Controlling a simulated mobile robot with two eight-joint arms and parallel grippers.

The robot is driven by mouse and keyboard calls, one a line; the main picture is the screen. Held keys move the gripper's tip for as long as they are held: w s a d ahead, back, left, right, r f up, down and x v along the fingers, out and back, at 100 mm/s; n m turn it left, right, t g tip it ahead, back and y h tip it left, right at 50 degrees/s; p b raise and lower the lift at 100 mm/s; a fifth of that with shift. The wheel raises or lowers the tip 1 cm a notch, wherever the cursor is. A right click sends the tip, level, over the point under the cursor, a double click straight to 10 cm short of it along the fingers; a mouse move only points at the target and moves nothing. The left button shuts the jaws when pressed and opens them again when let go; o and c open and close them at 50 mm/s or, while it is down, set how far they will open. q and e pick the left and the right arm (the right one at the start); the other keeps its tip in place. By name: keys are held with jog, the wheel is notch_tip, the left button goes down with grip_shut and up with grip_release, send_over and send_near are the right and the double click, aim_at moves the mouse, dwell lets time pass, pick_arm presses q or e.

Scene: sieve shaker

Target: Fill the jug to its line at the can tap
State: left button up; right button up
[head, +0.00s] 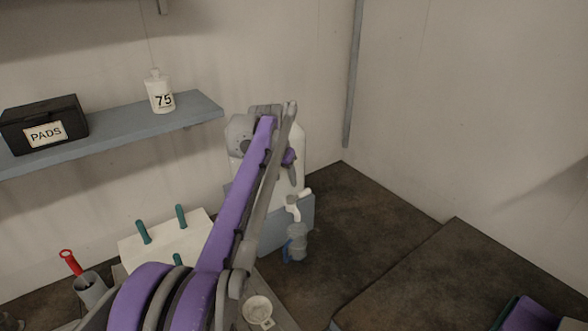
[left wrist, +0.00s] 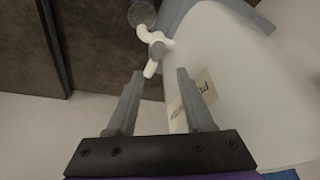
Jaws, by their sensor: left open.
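The white can (head: 297,140) stands upright on a grey-blue stand (head: 270,238), mostly behind my left arm. Its white tap (head: 293,203) sticks out low on the front; the tap (left wrist: 155,48) also shows in the left wrist view. A clear jug (head: 298,241) with a blue handle is below the tap. Its top shows in the left wrist view (left wrist: 142,13). Its line and water level are too small to tell. My left gripper (left wrist: 158,75) is open and empty beside the can, its fingertips just short of the tap's lever. My right gripper is not in view.
A shelf (head: 200,105) holds a black PADS box (head: 45,125) and a white bottle marked 75 (head: 159,92). A white block with teal handles (head: 150,240), a grey cup with a red tool (head: 90,289) and a small pale dish (head: 258,308) are nearby. The dark counter right of the jug is clear.

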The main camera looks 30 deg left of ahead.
aim_at(290, 197)
pick_arm(q)
jog(key=x, duration=1)
jog(key=shift+s+d+f, duration=0.1)
jog(key=shift+f, duration=0.05)
grip_shut()
